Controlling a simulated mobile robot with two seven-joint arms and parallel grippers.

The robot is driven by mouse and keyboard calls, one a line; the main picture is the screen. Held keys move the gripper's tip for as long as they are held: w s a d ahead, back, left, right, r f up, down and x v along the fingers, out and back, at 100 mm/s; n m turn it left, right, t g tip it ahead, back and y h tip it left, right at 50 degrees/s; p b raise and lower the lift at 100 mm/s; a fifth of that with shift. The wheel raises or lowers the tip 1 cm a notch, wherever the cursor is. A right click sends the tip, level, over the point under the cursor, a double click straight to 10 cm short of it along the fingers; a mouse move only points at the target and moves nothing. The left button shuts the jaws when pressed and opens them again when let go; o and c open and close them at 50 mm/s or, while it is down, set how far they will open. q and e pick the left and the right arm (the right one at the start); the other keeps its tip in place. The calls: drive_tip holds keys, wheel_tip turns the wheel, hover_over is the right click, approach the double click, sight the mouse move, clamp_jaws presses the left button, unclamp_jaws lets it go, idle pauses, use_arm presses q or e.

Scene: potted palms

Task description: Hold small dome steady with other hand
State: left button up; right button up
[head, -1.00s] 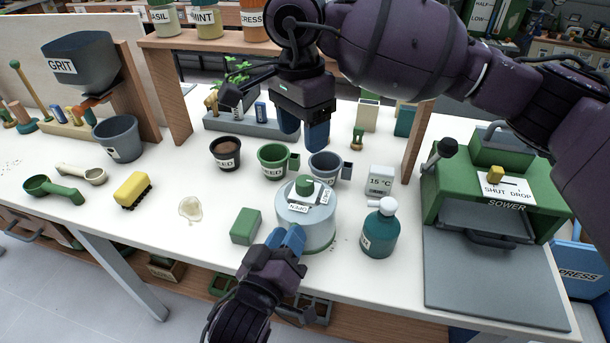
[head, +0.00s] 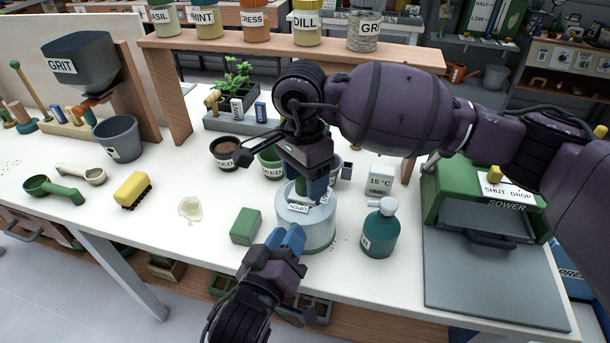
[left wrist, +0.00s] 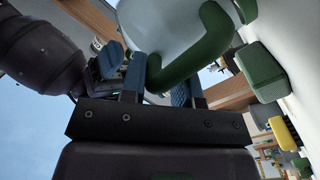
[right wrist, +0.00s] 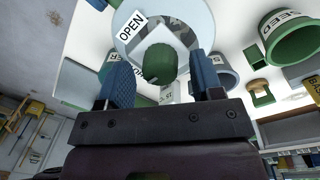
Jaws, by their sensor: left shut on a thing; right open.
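The small dome (head: 307,232) is a pale, round, drum-like body on the white table, with an OPEN label on top. My left gripper (head: 284,238) is at its near side. In the left wrist view its fingers are shut on the dome's curved green handle (left wrist: 192,60). My right gripper (head: 310,188) is directly above the dome, pointing down. In the right wrist view its open fingers stand on either side of the green top knob (right wrist: 160,63), with gaps visible. The right gripper and forearm partly hide the knob and the cups behind in the head view.
A green block (head: 245,227) lies left of the dome, and a teal bottle (head: 380,230) stands to the right. Seed cups (head: 225,153) are close behind. A 15 °C display (head: 380,181) and the green sower (head: 490,200) are farther right. The table's front edge is near.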

use_arm(q)
drive_tip(key=shift+f, duration=0.2)
use_arm(e)
drive_tip(key=c, duration=0.9)
drive_tip(key=shift+c, duration=0.2)
drive_tip(key=shift+m, duration=0.3)
drive_tip(key=m, duration=0.9)
drive_tip(key=shift+d, duration=0.1)
drive_tip(key=m, duration=0.4)
drive_tip(key=shift+f+y, duration=0.1)
drive_tip(key=shift+y, duration=0.2)
use_arm(q)
drive_tip(key=shift+f, duration=0.1)
use_arm(e)
drive_tip(key=shift+w+d+m+t, duration=0.1)
drive_tip(key=shift+m+t, duration=0.2)
drive_tip(key=shift+m, duration=1.9)
